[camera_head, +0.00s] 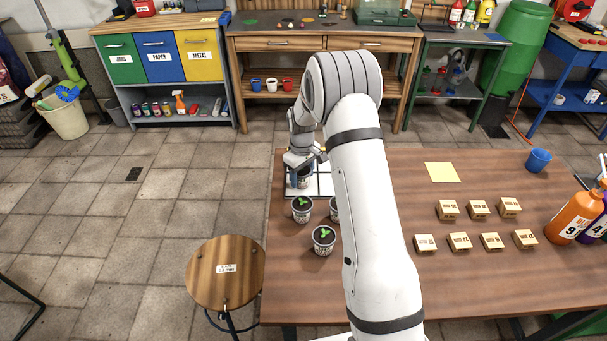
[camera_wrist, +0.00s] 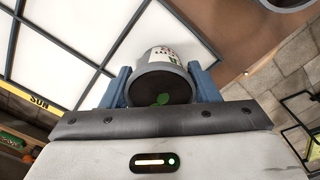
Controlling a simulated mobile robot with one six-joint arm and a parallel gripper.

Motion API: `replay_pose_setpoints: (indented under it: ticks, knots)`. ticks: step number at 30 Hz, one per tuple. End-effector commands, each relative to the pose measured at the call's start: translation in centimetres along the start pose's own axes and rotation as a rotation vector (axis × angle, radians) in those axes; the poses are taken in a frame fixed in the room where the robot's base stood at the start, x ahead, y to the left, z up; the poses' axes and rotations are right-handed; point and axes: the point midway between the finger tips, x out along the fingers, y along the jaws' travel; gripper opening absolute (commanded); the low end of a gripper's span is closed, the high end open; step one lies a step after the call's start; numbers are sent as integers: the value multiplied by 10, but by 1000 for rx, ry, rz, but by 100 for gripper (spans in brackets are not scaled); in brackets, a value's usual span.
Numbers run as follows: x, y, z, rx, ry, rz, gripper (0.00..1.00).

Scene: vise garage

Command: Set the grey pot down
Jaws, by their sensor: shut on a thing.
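The grey pot (camera_wrist: 163,88) is between the two blue fingers of my gripper (camera_wrist: 160,84) in the wrist view, with dark soil, a green sprout and a white label. In the head view the pot (camera_head: 303,180) is partly covered by my gripper (camera_head: 303,172), over the left part of a white gridded board (camera_head: 325,188) on the table. A yellow strip marked SUN (camera_wrist: 40,102) lies along the board's edge. I cannot tell whether the pot's base touches the board.
Potted sprouts stand just in front of the board, one (camera_head: 302,209) near its edge, one (camera_head: 324,239) closer and another (camera_head: 334,210) partly behind my arm. Several small wooden blocks (camera_head: 459,241) and a blue cup (camera_head: 538,160) are on the right. A stool (camera_head: 225,272) stands left.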

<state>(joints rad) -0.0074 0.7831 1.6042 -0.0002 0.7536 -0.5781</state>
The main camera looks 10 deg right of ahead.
Motion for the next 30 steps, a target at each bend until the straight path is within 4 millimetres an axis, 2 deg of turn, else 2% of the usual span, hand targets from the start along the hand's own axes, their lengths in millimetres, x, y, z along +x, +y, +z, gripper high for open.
replay_pose_setpoints:
  ticks: [1, 2, 9, 16, 20, 23, 30]
  knots:
    - [4, 0, 0, 0, 0, 0, 30]
    - [2, 0, 0, 0, 0, 0, 58]
    - [2, 0, 0, -1, -1, 0, 77]
    - [1, -1, 0, -1, 0, 0, 77]
    - [-7, 0, -1, -1, 1, 1, 77]
    - [-22, 0, -1, -1, 3, 2, 77]
    - [-75, 0, -2, -2, 4, 3, 77]
